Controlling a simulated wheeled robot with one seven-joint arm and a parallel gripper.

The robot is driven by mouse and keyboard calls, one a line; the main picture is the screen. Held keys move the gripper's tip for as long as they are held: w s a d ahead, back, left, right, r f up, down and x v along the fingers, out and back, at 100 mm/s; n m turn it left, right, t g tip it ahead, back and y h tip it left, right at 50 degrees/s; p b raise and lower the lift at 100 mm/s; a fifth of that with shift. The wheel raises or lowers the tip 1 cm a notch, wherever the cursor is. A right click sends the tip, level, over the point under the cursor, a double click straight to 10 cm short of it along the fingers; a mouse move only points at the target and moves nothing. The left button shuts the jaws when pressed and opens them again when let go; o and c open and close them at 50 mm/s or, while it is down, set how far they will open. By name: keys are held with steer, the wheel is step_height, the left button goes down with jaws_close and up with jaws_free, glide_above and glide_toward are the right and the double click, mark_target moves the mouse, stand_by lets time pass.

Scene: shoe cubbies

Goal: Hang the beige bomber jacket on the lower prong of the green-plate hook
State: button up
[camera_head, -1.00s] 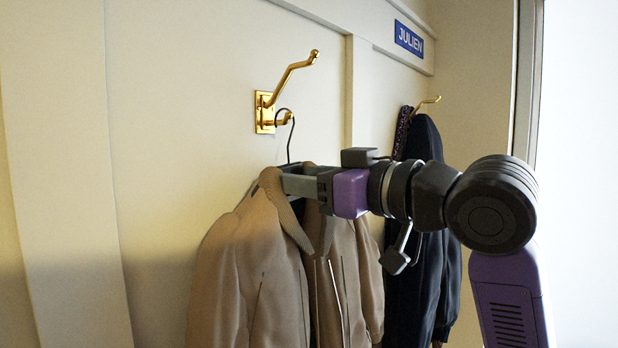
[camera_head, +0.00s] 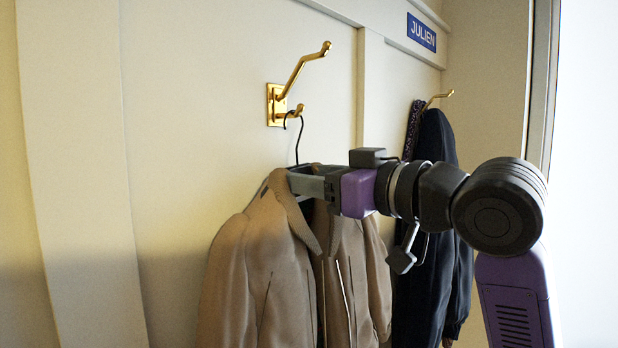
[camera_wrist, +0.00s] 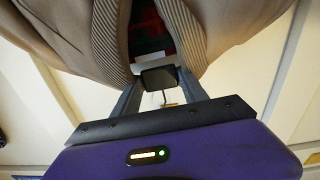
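The beige bomber jacket (camera_head: 262,265) hangs upright on a hanger with a thin dark wire hook (camera_head: 298,140). The wire's top curve is at the lower prong (camera_head: 297,111) of a hook with a gold-looking plate (camera_head: 271,104); I see no green on it. The wire seems to loop over the prong, but I cannot tell if it bears weight. My gripper (camera_head: 292,183) is at the collar. In the wrist view its fingers (camera_wrist: 158,90) close on a dark block (camera_wrist: 158,78) at the hanger's neck, with the jacket collar (camera_wrist: 108,35) around it.
The upper gold prong (camera_head: 310,62) is empty. A dark jacket (camera_head: 432,200) hangs from another gold hook (camera_head: 438,98) to the right, behind my arm. A blue JULIEN sign (camera_head: 422,32) is on the wall rail. The wall left of the jacket is bare.

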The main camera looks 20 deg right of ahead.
steer(key=o, duration=0.3)
